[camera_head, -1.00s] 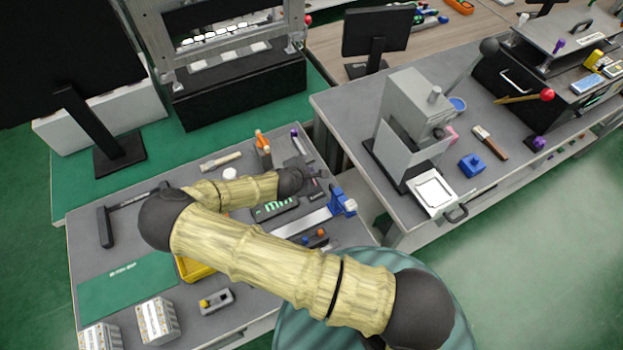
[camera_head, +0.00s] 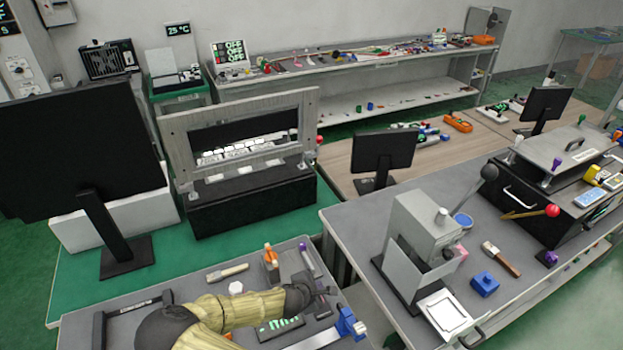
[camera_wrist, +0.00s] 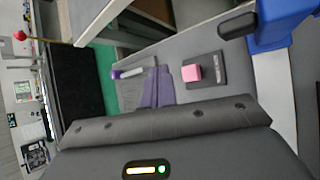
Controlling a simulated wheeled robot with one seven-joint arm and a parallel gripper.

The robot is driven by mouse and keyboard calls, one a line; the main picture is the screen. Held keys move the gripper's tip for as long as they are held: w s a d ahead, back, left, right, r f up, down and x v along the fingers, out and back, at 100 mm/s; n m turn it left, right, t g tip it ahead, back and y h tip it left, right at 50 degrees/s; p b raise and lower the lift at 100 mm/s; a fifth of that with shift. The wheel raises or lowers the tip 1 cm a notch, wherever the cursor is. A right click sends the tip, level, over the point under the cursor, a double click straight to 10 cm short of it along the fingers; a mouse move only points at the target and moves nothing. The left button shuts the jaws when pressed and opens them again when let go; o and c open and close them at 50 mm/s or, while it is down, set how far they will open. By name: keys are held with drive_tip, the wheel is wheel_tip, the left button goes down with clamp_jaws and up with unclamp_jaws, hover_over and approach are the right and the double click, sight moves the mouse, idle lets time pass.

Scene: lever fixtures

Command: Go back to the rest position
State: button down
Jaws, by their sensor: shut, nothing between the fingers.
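My gripper (camera_head: 324,292) is low in the head view, at the end of my yellow-sleeved arm. It is over the grey bench (camera_head: 75,331) in front, among small tools, and it looks shut and empty. Its height above the bench is hard to judge. In the wrist view a dark housing with a small light fills the bottom, and a pink cube (camera_wrist: 191,73) on a dark plate lies beyond it. My upper arm is out of the head view.
A grey lever press (camera_head: 424,235) stands on the right bench. Monitors and a framed fixture (camera_head: 245,150) stand behind.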

drive_tip(key=s+d+r+m+g, duration=0.1)
drive_tip(key=s+d+r+m, duration=0.1)
drive_tip(key=m, duration=0.1)
drive_tip(key=s+d+r+m+g, duration=0.2)
drive_tip(key=m, duration=0.1)
drive_tip(key=s+d+r+m+g, duration=0.1)
drive_tip(key=d+r+m, duration=0.1)
drive_tip(key=m, duration=0.2)
drive_tip(key=shift+s+r+g+y, duration=0.35)
drive_tip(key=shift+s+g+y, duration=0.05)
drive_tip(key=s+d+r+m+y, duration=0.2)
drive_tip(key=s+r+m, duration=0.3)
drive_tip(key=r, duration=0.5)
drive_tip(key=s+d+r+m+y, duration=0.2)
drive_tip(key=s+r+m, duration=0.3)
drive_tip(key=r, duration=0.5)
drive_tip(key=shift+s+d+r+m, duration=0.3)
drive_tip(key=shift+s+d+r, duration=0.1)
drive_tip(key=shift+s+d, duration=0.4)
